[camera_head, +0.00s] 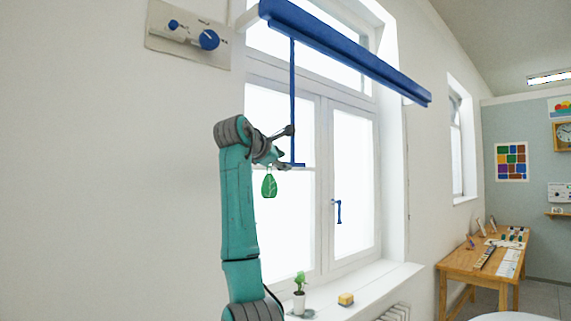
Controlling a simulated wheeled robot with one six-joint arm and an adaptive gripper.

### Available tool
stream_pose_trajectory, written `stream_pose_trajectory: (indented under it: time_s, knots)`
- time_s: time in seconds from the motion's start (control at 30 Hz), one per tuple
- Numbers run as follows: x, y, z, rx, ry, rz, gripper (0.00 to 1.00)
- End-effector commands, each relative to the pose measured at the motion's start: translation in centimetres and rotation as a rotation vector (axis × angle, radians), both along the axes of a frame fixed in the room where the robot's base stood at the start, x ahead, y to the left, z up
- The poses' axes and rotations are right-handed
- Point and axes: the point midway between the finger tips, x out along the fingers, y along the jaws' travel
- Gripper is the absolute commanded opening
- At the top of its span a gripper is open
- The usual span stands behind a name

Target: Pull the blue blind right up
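The blue blind (345,52) shows as a narrow blue band across the top of the window, with the panes below it uncovered. A blue rod or cord (292,85) hangs from its left part and ends in a short blue crosspiece (294,165). My gripper (288,147) is at the lower end of this hanging piece, just above the crosspiece. Its fingers look spread apart, one above the other. I cannot tell whether they touch the hanging piece.
A potted plant (299,297) and a yellow block (346,299) stand on the windowsill (385,280). A wall panel with blue knobs (188,35) is upper left. A wooden table (455,262) stands right.

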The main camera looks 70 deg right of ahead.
Motion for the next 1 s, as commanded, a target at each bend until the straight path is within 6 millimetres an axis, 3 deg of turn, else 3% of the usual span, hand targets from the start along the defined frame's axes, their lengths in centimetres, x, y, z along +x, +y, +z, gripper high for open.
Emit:
stream_pose_trajectory:
  time_s: [0.2,0.43,0.6,1.0]
  knots:
    - [1.2,4.3,1.0,-0.003,-0.001,0.004,0.41]
    - [1.8,7.5,1.7,-0.003,-0.001,0.001,0.41]
    - [1.9,8.5,1.9,-0.001,0.0,0.0,0.41]
    - [1.9,8.6,1.9,-0.001,0.0,0.0,0.41]
